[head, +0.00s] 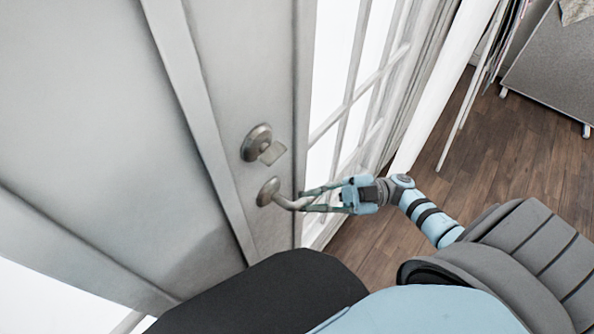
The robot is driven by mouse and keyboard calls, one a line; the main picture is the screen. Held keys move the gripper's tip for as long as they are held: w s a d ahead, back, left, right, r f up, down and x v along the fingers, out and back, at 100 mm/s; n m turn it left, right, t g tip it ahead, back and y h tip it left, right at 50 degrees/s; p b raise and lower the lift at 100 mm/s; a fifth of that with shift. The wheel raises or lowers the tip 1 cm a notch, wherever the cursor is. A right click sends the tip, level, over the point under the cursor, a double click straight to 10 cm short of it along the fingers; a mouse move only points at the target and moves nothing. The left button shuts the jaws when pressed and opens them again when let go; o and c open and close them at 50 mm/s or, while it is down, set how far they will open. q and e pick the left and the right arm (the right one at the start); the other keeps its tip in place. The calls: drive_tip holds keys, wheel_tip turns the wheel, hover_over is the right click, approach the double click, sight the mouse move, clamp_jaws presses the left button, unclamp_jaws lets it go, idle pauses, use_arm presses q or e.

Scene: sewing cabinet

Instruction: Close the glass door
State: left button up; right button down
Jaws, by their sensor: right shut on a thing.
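The door (235,60) fills the left of the head view, a pale grey panel with its edge running down the middle. A metal lever handle (270,190) sticks out from it, below a round lock with a thumb turn (258,143). My right gripper (308,200) is shut on the free end of the lever handle, its fingers on either side of it. My left gripper is not in view.
A white frame with glass panes (350,110) stands just beyond the door's edge. Wooden floor (500,150) is open at the right. A grey cabinet on small feet (555,70) stands at the upper right, with thin upright panels (480,75) beside it.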

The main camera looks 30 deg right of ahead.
drive_tip(key=shift+s+f, duration=0.15)
drive_tip(key=shift+s, duration=0.3)
drive_tip(key=c, duration=1.9)
unclamp_jaws()
drive_tip(key=shift+d+f, duration=0.1)
drive_tip(key=shift+o, duration=1.3)
drive_tip(key=shift+s+d, duration=0.15)
drive_tip(key=shift+s, duration=0.1)
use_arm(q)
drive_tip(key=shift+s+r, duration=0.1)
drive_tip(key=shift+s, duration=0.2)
use_arm(e)
drive_tip(key=shift+r, duration=0.2)
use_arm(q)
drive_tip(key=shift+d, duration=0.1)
use_arm(e)
drive_tip(key=v, duration=0.7)
drive_tip(key=shift+d, duration=0.15)
